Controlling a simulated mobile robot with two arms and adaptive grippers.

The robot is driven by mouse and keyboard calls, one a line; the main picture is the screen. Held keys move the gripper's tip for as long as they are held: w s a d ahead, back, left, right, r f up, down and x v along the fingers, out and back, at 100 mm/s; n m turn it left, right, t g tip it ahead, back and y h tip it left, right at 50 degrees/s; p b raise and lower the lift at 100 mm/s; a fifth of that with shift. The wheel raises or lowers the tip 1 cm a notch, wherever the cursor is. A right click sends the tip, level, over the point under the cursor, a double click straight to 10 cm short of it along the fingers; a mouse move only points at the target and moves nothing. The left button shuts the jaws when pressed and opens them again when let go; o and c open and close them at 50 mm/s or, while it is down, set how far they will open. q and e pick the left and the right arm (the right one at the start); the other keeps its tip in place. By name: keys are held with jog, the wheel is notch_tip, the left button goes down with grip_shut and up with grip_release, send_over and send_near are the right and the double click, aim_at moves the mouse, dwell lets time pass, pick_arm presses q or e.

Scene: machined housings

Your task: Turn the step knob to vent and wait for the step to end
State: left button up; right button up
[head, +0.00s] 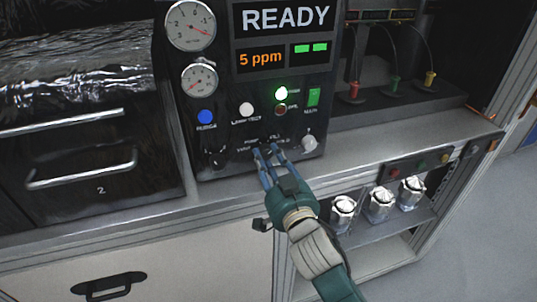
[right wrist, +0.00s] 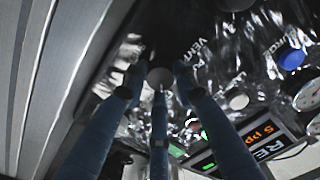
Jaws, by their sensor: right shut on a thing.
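The control panel (head: 229,84) stands on the bench, its display (head: 284,17) reading READY. My right gripper (head: 268,153) reaches its lower middle, fingers shut on the step knob. In the right wrist view the knob's round grey end (right wrist: 160,77) sits between the fingers of the gripper (right wrist: 157,82). The word VENT (right wrist: 196,55) shows on the panel beside it. The fingers hide most of the knob and part of its labels, so I cannot tell which mark it points to. My left gripper is not in view.
A small readout (head: 260,60) shows 5 ppm. A blue button (head: 205,116), white button (head: 246,109), black knob (head: 215,157), pale knob (head: 309,142) and green switch (head: 313,97) surround the gripper. Several metal parts (head: 380,203) stand on a shelf at right.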

jog(key=n+p, duration=0.2)
jog(key=n, duration=0.3)
jog(key=shift+n, duration=0.3)
jog(key=n+p, duration=0.2)
jog(key=n, duration=0.3)
jog(key=shift+n, duration=0.3)
jog(key=n+p, duration=0.2)
jog(key=n, duration=0.3)
jog(key=shift+d+f, duration=0.1)
jog(key=n+p, duration=0.1)
jog(key=n, duration=0.5)
jog(key=shift+p, duration=0.4)
jog(key=shift+n, duration=0.3)
jog(key=o, duration=1.1)
jog(key=shift+o, duration=0.2)
